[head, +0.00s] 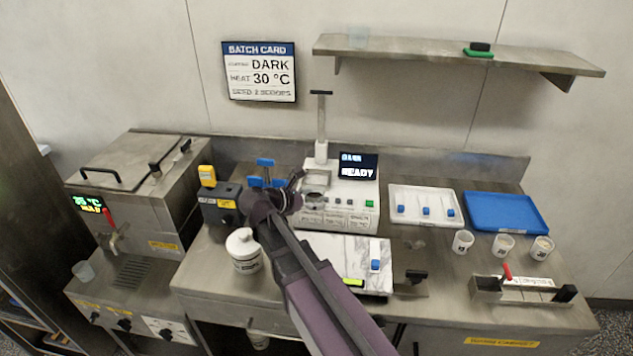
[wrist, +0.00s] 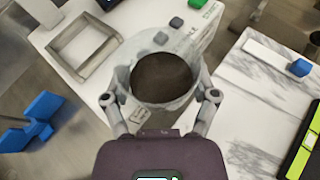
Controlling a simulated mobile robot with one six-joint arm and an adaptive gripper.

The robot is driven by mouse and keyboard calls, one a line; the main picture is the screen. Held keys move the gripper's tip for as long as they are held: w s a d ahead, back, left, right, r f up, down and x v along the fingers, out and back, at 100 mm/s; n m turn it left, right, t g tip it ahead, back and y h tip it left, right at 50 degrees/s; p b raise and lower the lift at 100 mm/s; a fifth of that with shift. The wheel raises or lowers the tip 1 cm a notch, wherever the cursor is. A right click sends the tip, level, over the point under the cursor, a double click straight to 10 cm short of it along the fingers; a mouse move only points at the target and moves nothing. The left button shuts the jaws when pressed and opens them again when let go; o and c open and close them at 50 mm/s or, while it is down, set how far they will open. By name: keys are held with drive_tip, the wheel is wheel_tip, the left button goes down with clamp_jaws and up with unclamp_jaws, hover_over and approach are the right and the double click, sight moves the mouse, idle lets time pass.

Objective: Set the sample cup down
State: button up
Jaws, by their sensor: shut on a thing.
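My gripper (wrist: 160,108) is shut on the sample cup (wrist: 134,82), a greyish translucent cup with dark brown contents, seen from above in the wrist view. A finger lies on each side of its wall. In the head view my gripper (head: 298,196) is over the front left of the white machine (head: 355,192), whose screen reads READY. My arm hides part of that area. I cannot tell whether the cup's base touches the surface below it.
A square metal frame (wrist: 55,42) lies left of the cup. A marble slab (head: 335,245) lies in front of the machine. A white jar (head: 246,262) stands left of my arm. A white tray (head: 398,214), blue tray (head: 500,203) and several cups (head: 462,242) occupy the right.

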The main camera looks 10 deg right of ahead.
sight(305, 192)
drive_tip(key=shift+a, duration=0.15)
drive_tip(key=shift+a+r+p, duration=0.3)
drive_tip(key=shift+a+r+m+g+p, duration=0.35)
drive_tip(key=shift+a+r+p, duration=0.3)
drive_tip(key=shift+r+p, duration=0.35)
drive_tip(key=shift+a+r+g+p, duration=0.35)
drive_tip(key=shift+a+r+p, duration=0.15)
drive_tip(key=shift+r+p, duration=0.1)
drive_tip(key=w+d, duration=0.2)
drive_tip(key=w, duration=0.2)
drive_tip(key=w+d+f+b, duration=0.1)
drive_tip(key=w+d, duration=0.1)
drive_tip(key=w, duration=0.2)
drive_tip(key=w+d, duration=0.2)
drive_tip(key=w, duration=0.3)
drive_tip(key=shift+w+d+f, duration=0.1)
drive_tip(key=shift+d+f, duration=0.05)
drive_tip(key=shift+f, duration=0.1)
